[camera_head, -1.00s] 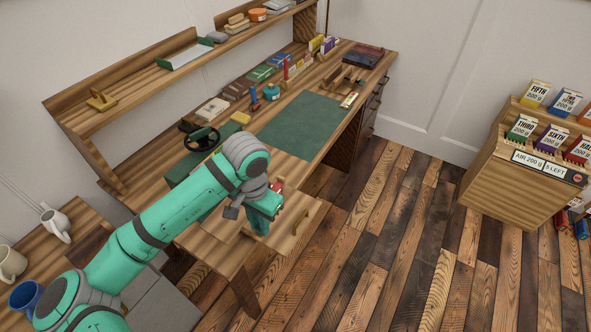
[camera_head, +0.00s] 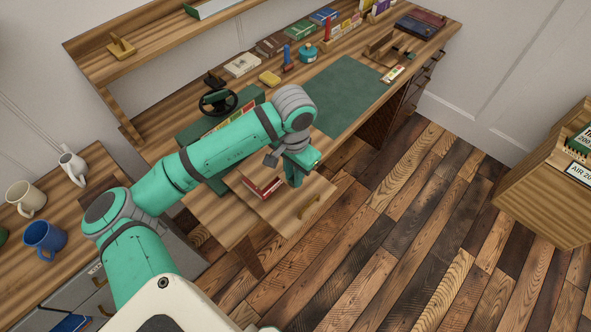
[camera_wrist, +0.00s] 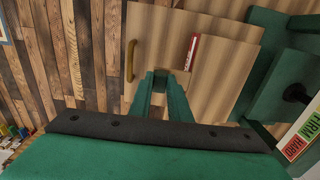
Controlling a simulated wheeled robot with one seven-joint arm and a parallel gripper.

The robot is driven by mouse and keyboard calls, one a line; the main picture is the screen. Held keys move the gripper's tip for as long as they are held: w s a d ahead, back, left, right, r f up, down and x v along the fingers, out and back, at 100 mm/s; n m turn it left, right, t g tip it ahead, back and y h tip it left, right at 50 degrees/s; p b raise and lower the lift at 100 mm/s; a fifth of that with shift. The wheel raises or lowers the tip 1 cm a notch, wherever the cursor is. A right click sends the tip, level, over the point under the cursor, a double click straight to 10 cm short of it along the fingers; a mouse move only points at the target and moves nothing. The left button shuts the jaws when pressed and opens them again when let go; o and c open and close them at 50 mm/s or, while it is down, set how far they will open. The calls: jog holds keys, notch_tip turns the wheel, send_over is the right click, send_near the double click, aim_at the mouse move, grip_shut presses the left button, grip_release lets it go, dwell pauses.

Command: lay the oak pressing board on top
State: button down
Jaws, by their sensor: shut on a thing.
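My gripper (camera_head: 294,182) points down over a pale wooden leaf with a handle (camera_head: 310,207) at the near side of the desk. In the wrist view, its two green fingers (camera_wrist: 166,78) are close together. It is shut on a pale wooden piece that I take for the oak pressing board (camera_wrist: 225,65), though the grip itself is mostly hidden. A red book with white pages (camera_head: 262,187) shows beside the fingers, and its red edge shows in the wrist view (camera_wrist: 192,50). I cannot tell whether board and book touch.
A green press with a black wheel (camera_head: 218,102) stands close behind on the desk. A green mat (camera_head: 345,93) lies clear to its right. Mugs (camera_head: 44,239) stand at the left. A wooden cabinet (camera_head: 548,190) stands at the right, with open floor between.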

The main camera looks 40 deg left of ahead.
jog(key=shift+f, duration=1.85)
jog(key=shift+f, duration=0.3)
jog(key=c, duration=1.6)
grip_release()
